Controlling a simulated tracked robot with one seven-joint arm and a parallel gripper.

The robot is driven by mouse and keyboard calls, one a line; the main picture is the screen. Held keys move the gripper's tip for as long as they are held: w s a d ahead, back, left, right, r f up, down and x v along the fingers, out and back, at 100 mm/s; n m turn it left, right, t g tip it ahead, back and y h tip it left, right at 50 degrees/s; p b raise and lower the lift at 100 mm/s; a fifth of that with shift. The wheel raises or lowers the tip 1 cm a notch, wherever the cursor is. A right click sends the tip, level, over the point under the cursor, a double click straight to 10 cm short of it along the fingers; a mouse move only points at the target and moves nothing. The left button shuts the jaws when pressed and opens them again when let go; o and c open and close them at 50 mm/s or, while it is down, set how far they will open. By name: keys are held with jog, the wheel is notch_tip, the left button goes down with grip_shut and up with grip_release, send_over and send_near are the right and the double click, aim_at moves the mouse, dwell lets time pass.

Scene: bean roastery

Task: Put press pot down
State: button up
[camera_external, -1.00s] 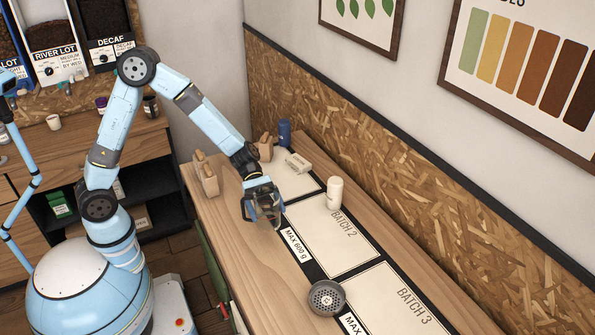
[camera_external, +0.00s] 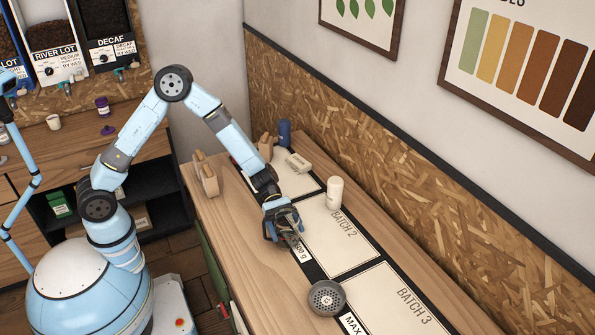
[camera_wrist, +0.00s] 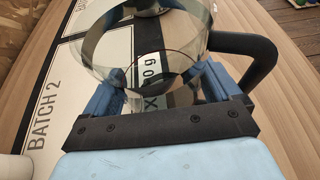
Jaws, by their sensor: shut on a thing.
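My gripper (camera_external: 284,222) is shut on the press pot, a clear glass pot with a dark handle, above the counter near the label strip beside the BATCH 2 panel. In the wrist view the press pot (camera_wrist: 140,50) sits between the two blue fingers, with its black handle (camera_wrist: 262,60) out to the right. In the external view the pot is mostly hidden by my gripper and hard to make out. I cannot tell how far its base is from the counter.
A white canister (camera_external: 334,193) stands by the BATCH 2 panel (camera_external: 330,240). A grey perforated round dish (camera_external: 326,298) lies nearer the front. A small pale block (camera_external: 298,163), a blue cylinder (camera_external: 284,133) and wooden holders (camera_external: 205,174) stand farther back. The BATCH 2 panel's middle is clear.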

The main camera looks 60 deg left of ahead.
dwell(0.3)
jog(key=o, duration=1.1)
jog(key=shift+c, duration=0.2)
jog(key=s+v, duration=0.1)
jog(key=v, duration=1.1)
jog(key=s+a+r+m+t+y, duration=0.3)
jog(key=s+a+r+m+y, duration=0.3)
jog(key=s+a, duration=0.7)
jog(key=s+a+r+m+t+y, duration=0.3)
jog(key=s+a+r+m+y, duration=0.4)
jog(key=s, duration=1.3)
jog(key=a+r+m, duration=0.4)
jog(key=a+r, duration=0.2)
jog(key=r, duration=0.1)
jog(key=shift+a+r+m, duration=0.15)
jog(key=shift+a+m, duration=0.1)
jog(key=shift+m, duration=0.05)
jog(key=shift+s, duration=0.1)
